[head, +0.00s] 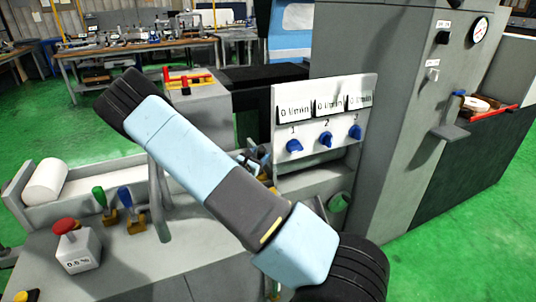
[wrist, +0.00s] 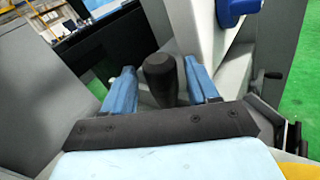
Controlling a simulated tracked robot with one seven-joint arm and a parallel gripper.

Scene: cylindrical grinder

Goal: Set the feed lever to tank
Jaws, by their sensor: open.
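In the wrist view my gripper (wrist: 161,84) is open, with one blue finger on each side of a black rounded handle (wrist: 160,72). The handle looks like a lever grip. A gap shows between it and the right finger; whether the left finger touches it I cannot tell. No label is visible on it, so which setting it is at cannot be read. In the head view my gripper (head: 256,160) is mostly behind my arm, below the panel's left edge, and the black handle is hidden there.
A white panel (head: 283,182) carries blue knobs (head: 326,139) numbered 1 to 3 under readouts. A grey cabinet (head: 385,130) stands right of the panel.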

